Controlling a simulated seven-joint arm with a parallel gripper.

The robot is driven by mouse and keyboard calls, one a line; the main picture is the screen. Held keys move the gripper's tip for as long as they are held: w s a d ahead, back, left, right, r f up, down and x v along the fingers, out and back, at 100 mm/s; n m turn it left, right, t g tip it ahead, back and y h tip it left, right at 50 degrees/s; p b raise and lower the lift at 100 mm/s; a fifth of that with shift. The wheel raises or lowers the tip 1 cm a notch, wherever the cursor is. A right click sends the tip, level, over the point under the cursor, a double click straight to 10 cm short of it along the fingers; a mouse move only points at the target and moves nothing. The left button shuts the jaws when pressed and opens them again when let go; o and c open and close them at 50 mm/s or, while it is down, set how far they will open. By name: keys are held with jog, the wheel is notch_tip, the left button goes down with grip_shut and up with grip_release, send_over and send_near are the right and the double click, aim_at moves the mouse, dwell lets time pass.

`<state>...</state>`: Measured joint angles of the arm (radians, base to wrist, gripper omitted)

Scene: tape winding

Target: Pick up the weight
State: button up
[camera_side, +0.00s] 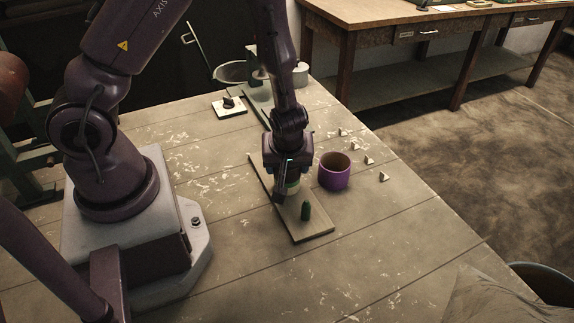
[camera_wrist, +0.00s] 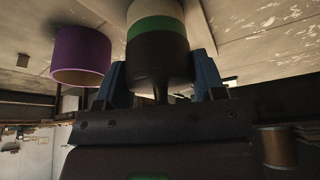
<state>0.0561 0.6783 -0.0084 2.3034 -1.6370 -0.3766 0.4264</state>
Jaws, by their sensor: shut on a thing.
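The weight (camera_wrist: 157,50) is a cylinder with a dark end, a green band and a pale part, seen large in the wrist view. My gripper (camera_wrist: 160,72) has its two blue fingers on either side of it and is shut on it. In the side view my gripper (camera_side: 289,174) points down over a flat board (camera_side: 313,228). The weight's pale and green side (camera_side: 292,186) shows only partly there, behind the fingers. I cannot tell whether it touches the board.
A small dark green upright piece (camera_side: 306,210) stands on the board, close to my gripper. A purple open container (camera_side: 334,172) stands just right of the board. Several small pale pieces (camera_side: 369,161) lie beyond it.

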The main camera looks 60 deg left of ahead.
notch_tip(320, 180, up, 9)
jog(key=shift+a+r, duration=0.15)
jog(key=s+a+m, duration=0.1)
jog(key=s+a, duration=0.1)
jog(key=a, duration=0.4)
jog(key=w+a+f+m, duration=0.1)
jog(key=w+f, duration=0.2)
jog(key=w, duration=0.1)
jog(key=w+a+f+m+t, duration=0.1)
jog(key=w+a+f, duration=0.1)
jog(key=w+f, duration=0.2)
jog(key=w+a+f+m, duration=0.1)
jog(key=w+f, duration=0.2)
jog(key=w, duration=0.2)
jog(key=shift+w+a+f+m+t+h, duration=0.15)
jog(key=shift+w+f+m+t+h, duration=0.15)
jog(key=shift+h, duration=0.1)
jog(key=shift+w+a+f, duration=0.1)
jog(key=shift+w+f, duration=0.2)
jog(key=shift+f, duration=1.5)
